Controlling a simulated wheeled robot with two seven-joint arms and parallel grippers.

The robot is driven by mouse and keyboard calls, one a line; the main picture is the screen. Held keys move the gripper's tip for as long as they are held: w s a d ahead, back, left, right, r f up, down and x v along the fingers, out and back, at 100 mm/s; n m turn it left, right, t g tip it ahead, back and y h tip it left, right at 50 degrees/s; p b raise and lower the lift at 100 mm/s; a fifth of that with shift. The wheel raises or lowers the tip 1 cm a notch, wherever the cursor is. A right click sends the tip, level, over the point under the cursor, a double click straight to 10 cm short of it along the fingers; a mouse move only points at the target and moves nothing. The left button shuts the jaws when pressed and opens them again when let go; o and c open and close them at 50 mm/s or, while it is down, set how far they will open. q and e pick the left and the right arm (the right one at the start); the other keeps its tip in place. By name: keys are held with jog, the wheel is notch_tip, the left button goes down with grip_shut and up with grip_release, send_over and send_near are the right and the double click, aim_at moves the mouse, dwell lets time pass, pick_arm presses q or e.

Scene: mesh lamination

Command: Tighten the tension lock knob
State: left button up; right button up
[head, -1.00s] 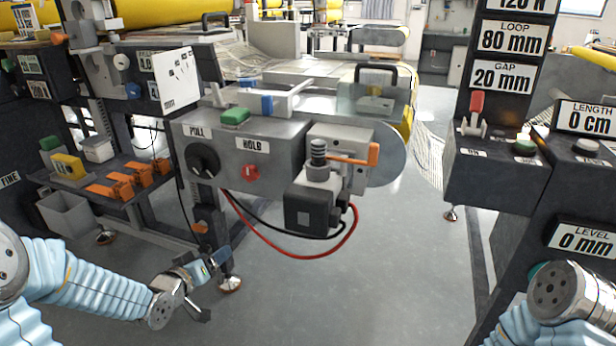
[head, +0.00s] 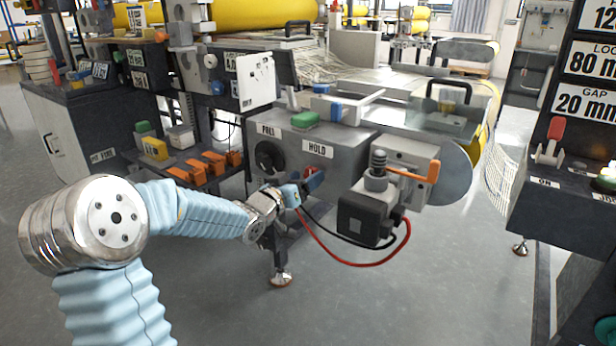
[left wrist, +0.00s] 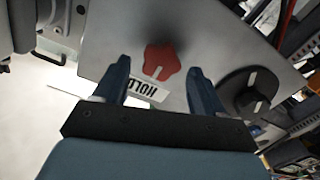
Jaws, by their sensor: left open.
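The red lobed knob (left wrist: 161,62) sits on the grey panel beside the HOLD label (left wrist: 146,90). In the left wrist view it lies between and just past the fingertips of my left gripper (left wrist: 158,68), which is open with nothing held. I cannot tell whether the fingers touch the knob. In the head view my left gripper (head: 306,184) is at the front of the grey box (head: 340,147), below the HOLD label, and mostly hides the knob. My right gripper is out of view.
A black dial (head: 270,156) is left of the HOLD label; it also shows in the left wrist view (left wrist: 248,93). A black motor block (head: 365,217) with an orange lever (head: 412,173) stands to the right. Red and black cables (head: 350,262) hang below.

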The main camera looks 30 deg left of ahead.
pick_arm(q)
jog(key=shift+w, duration=0.9)
jog(key=c, duration=1.1)
jog(key=shift+o, duration=0.2)
jog(key=shift+d+f+m+b, duration=0.1)
jog(key=shift+d+m+b, duration=0.05)
jog(key=shift+m+b, duration=2.7)
jog(key=shift+d+f+m+b, duration=0.1)
jog(key=shift+m+b, duration=2.4)
jog(key=shift+m, duration=0.65)
jog(key=shift+d+f+m+b, duration=0.1)
jog(key=shift+d+m+b, duration=0.05)
jog(key=shift+m+b, duration=2.7)
jog(key=shift+m, duration=0.35)
